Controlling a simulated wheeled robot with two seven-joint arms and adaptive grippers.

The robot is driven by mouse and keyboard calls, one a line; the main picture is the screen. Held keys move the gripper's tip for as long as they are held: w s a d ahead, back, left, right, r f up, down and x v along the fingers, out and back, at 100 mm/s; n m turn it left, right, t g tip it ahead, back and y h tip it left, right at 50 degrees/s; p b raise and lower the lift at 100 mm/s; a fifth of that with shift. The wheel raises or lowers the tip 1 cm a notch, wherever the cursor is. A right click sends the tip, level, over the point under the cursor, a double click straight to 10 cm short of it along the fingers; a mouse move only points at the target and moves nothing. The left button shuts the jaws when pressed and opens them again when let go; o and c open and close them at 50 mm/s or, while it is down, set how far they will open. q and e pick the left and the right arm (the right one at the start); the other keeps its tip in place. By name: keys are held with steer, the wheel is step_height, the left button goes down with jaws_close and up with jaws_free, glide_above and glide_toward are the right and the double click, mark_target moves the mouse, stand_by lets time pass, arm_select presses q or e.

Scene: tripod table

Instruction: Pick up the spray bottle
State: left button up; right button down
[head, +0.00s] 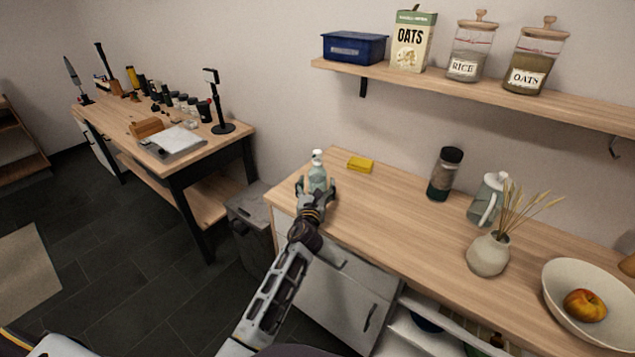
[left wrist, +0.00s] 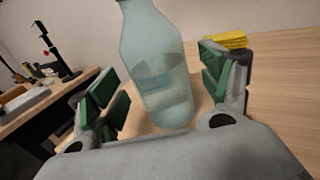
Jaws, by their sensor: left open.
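The spray bottle (head: 318,172) is pale, see-through blue-green with a white top. It stands upright near the left end of the wooden counter. In the left wrist view the spray bottle (left wrist: 158,65) shows liquid inside, and its top is cut off by the frame edge. My left gripper (head: 316,188) is open, with one finger on each side of the bottle. In the left wrist view, the green-padded fingers of my left gripper (left wrist: 165,95) show gaps to the bottle on both sides. My right gripper is not in view.
A yellow sponge (head: 360,164) lies behind and to the right of the bottle. A dark-lidded jar (head: 445,174), a glass pitcher (head: 485,199), a vase (head: 488,254) and a bowl (head: 560,290) stand further right. A shelf (head: 480,91) hangs above. The counter (head: 385,215) is clear between.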

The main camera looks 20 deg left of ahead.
mark_target(318, 156)
arm_select(q)
steer(key=shift+w+a, duration=0.15)
steer(key=shift+w, duration=0.9)
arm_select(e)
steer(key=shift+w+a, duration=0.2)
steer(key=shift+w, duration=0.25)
arm_select(q)
steer(key=c, duration=1.3)
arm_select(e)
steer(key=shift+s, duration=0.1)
arm_select(q)
steer(key=shift+r, duration=0.25)
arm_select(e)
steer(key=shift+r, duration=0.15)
